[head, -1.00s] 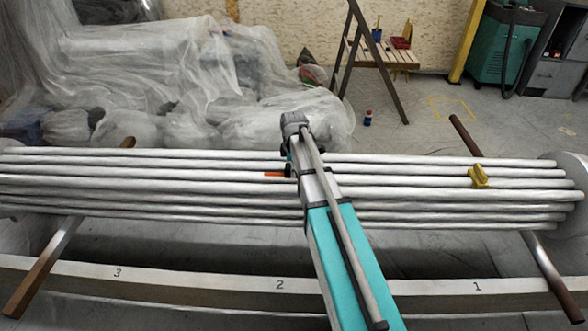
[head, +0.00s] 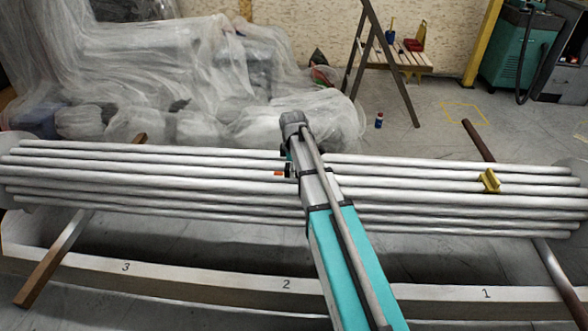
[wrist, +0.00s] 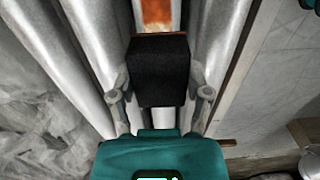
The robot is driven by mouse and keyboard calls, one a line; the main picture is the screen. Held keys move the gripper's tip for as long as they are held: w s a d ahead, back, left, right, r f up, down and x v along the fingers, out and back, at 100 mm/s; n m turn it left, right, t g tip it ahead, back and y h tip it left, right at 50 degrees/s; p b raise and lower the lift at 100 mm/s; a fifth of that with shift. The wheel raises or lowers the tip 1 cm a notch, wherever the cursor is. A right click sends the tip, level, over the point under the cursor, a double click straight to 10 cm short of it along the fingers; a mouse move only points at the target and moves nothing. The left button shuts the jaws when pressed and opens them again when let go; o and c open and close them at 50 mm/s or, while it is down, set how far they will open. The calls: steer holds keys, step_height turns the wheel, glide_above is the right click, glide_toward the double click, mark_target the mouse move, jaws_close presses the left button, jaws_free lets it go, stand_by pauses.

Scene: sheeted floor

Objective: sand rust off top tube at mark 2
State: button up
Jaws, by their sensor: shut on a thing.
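My gripper (wrist: 160,98) is shut on a black block (wrist: 158,72), its two fingers on either side. In the wrist view the block lies over the tube with the orange-brown rust patch (wrist: 157,14); the patch shows just beyond it. I cannot tell whether block and tube touch. In the head view a small bit of the rust patch (head: 279,174) shows left of my gripper, on the bundle of grey tubes (head: 180,177). My arm hides the gripper's fingers there. Mark 2 (head: 286,284) is on the front beam, a little left of my arm.
A yellow clamp-like piece (head: 489,181) sits on the tubes at right. Brown bars (head: 55,262) support the bundle. The front beam (head: 200,281) bears marks 3, 2 and 1. Behind are plastic sheeting (head: 180,70), a wooden stool (head: 395,65) and a small bottle (head: 379,120) on the floor.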

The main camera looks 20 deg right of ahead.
mark_target(273, 173)
steer(key=shift+a, duration=0.15)
steer(key=shift+w+a, duration=0.35)
steer(key=shift+a, duration=0.45)
steer(key=shift+w+a, duration=0.3)
steer(key=shift+a, duration=0.5)
steer(key=shift+a, duration=0.1)
steer(key=shift+w+a, duration=0.3)
steer(key=shift+a, duration=0.55)
steer(key=shift+w+a, duration=0.25)
steer(key=shift+a, duration=0.55)
steer(key=shift+d, duration=0.1)
steer(key=shift+s+d, duration=0.3)
steer(key=shift+d, duration=0.55)
steer(key=shift+s+d, duration=0.3)
steer(key=shift+d, duration=0.55)
steer(key=shift+s+d, duration=0.1)
steer(key=shift+d, duration=0.1)
steer(key=shift+s+d, duration=0.25)
steer(key=shift+d, duration=0.5)
steer(key=shift+s+d, duration=0.25)
steer(key=shift+d, duration=0.5)
